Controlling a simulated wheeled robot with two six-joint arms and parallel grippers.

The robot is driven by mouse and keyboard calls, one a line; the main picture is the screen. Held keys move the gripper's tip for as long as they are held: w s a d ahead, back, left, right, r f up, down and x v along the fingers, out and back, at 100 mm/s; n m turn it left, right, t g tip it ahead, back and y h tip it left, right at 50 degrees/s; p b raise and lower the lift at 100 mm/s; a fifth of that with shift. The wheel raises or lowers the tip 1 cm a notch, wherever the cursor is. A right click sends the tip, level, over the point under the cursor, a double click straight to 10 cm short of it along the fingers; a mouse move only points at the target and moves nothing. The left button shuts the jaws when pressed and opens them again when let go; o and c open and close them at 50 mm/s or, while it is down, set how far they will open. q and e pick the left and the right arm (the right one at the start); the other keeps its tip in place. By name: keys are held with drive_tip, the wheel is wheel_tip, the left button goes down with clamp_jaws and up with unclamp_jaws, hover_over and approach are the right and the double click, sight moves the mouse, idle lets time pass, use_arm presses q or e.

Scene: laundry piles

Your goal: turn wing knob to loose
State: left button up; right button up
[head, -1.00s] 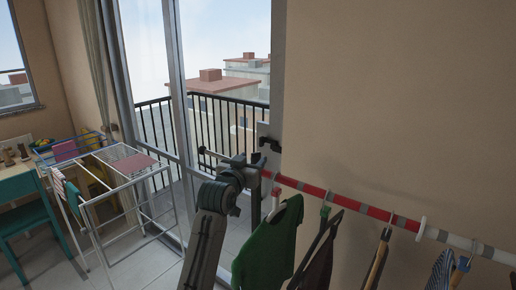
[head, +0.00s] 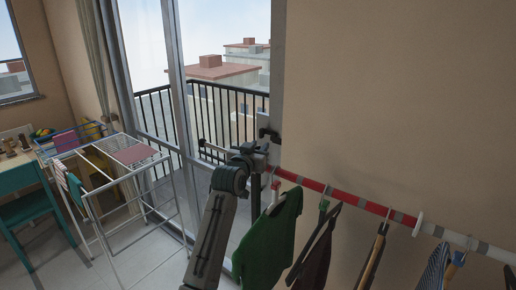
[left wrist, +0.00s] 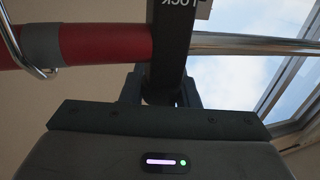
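A dark bracket (left wrist: 172,45) marked LOCK, its letters upside down, crosses the rail in the left wrist view. Below it a dark rounded part (left wrist: 160,88), which looks like the wing knob, sits between the two fingertips of my left gripper (left wrist: 162,98). The fingers stand on either side of it; shade hides whether they press on it. The knob's wings cannot be made out. In the head view my left gripper (head: 262,158) is at the left end of the red and white rail (head: 310,183), and the knob is hidden there. My right gripper is not in view.
A green garment (head: 268,240) and several other clothes hang from the rail, just right of my left arm. A drying rack (head: 165,195) stands to the left, beside a teal chair (head: 25,215). The glass door and balcony railing (head: 240,112) are behind.

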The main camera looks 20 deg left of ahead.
use_arm(q)
drive_tip(key=m+g+h+b, duration=0.4)
drive_tip(key=h+b, duration=0.1)
drive_tip(key=b, duration=0.1)
drive_tip(key=s+d+m+g+h+b, duration=0.1)
drive_tip(key=m+g+h+b, duration=0.4)
drive_tip(key=b, duration=0.2)
drive_tip(key=m+g+h+b, duration=0.4)
drive_tip(key=m+h+b, duration=0.1)
drive_tip(key=b, duration=0.2)
drive_tip(key=shift+s+d+g+h, duration=0.15)
drive_tip(key=shift+d+g+h, duration=0.15)
drive_tip(key=shift+h, duration=0.1)
drive_tip(key=m+g, duration=0.2)
drive_tip(key=g, duration=0.1)
drive_tip(key=shift+s+r+h+p, duration=0.1)
drive_tip(key=shift+s+h+p, duration=0.1)
drive_tip(key=shift+h+p, duration=0.1)
drive_tip(key=shift+m+g, duration=0.6)
drive_tip(key=shift+g, duration=0.3)
drive_tip(key=shift+s+m+g+p, duration=0.15)
drive_tip(key=shift+m+g+p, duration=0.25)
drive_tip(key=shift+g, duration=0.2)
